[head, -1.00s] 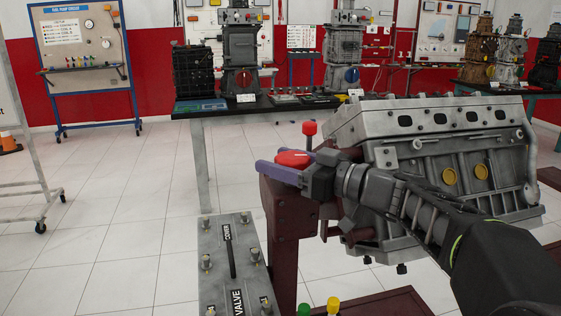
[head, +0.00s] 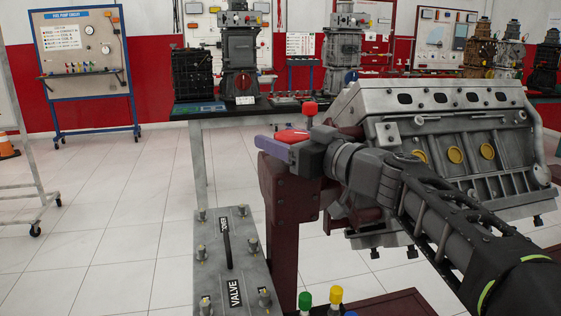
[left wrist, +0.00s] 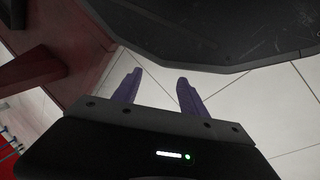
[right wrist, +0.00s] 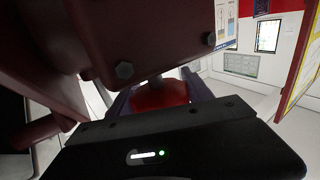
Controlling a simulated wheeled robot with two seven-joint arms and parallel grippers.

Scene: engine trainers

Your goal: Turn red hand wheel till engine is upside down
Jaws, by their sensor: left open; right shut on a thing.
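The red hand wheel (head: 291,136) sits at the top of the dark red stand post, with a red knob (head: 310,109) beside it. My right gripper (head: 277,146) is shut on the wheel, which also shows between its purple fingers in the right wrist view (right wrist: 160,97). The gripper covers part of the wheel. The grey engine (head: 440,135) is tilted on the stand, with yellow round plugs on its side; my right arm covers its lower part. My left gripper (left wrist: 160,80) is open and empty in the left wrist view, and out of the head view.
A grey valve cover board (head: 225,265) stands in front at left of the post (head: 290,200). Green and yellow knobs (head: 336,294) show at the bottom. A bench (head: 200,125) with engine models stands behind.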

